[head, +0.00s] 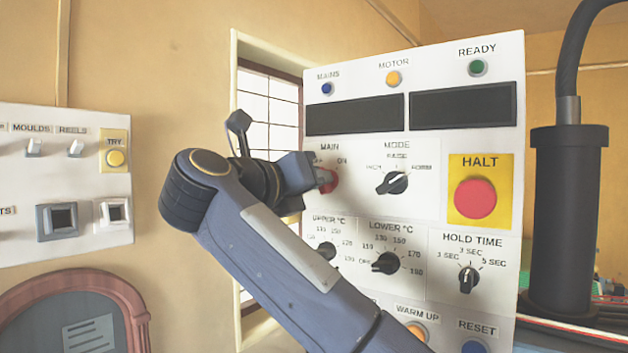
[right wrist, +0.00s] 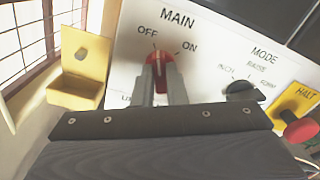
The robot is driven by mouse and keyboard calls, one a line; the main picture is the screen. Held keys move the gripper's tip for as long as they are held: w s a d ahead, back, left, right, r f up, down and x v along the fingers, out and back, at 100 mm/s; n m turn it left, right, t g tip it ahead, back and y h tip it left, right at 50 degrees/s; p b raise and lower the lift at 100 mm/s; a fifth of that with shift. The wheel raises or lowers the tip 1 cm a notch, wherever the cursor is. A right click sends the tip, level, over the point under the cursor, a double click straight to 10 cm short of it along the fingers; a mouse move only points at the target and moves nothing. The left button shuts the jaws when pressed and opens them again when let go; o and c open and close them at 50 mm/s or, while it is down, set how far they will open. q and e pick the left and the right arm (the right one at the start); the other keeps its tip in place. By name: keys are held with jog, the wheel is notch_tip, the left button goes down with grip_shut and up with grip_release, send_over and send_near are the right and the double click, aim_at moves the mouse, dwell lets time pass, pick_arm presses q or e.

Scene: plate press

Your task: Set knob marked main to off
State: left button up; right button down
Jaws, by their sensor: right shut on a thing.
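The red MAIN knob (head: 329,181) is on the upper left of the white press panel, under a dark display. In the right wrist view the MAIN knob (right wrist: 158,72) sits between my finger tips, with OFF printed at its upper left and ON at its upper right. Its pale pointer line looks turned to the OFF mark. My right gripper (right wrist: 160,88) is shut on the knob. In the head view my right gripper (head: 312,176) reaches it from the left, and the arm hides part of the knob and OFF label. My left gripper is not in view.
The MODE knob (head: 392,183) and the red HALT button (head: 475,198) are right of MAIN. The UPPER knob (head: 327,251) and LOWER knob (head: 386,263) are below. A yellow open box (right wrist: 80,75) is left of the panel. Another switch panel (head: 80,160) is at left.

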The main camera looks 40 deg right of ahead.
jog(key=shift+n, duration=1.1)
jog(key=c, duration=1.5)
grip_release()
jog(key=shift+o, duration=0.2)
jog(key=shift+a, duration=0.1)
jog(key=v, duration=0.7)
jog(key=shift+a+b, duration=0.35)
jog(key=shift+b, duration=0.1)
jog(key=shift+s+r, duration=0.1)
